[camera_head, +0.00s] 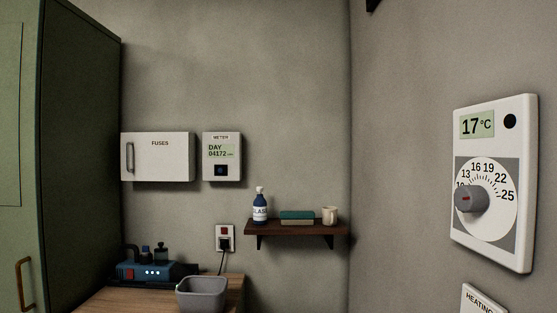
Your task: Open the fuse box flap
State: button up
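The fuse box (160,168) is a white wall box marked FUSES, on the back wall left of centre. Its flap looks closed, and a grey vertical handle (130,157) sits at its left edge. A tall green cabinet stands close on its left side. My gripper is not in view.
The green cabinet (80,120) fills the left side. A meter (221,170) hangs right of the fuse box. Below are a wooden bench (130,299) with a blue device (145,271) and a grey bin (202,294). A dark shelf (290,228) and thermostat (497,240) are to the right.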

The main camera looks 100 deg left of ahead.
aim_at(154, 157)
jog(key=u, duration=3.55)
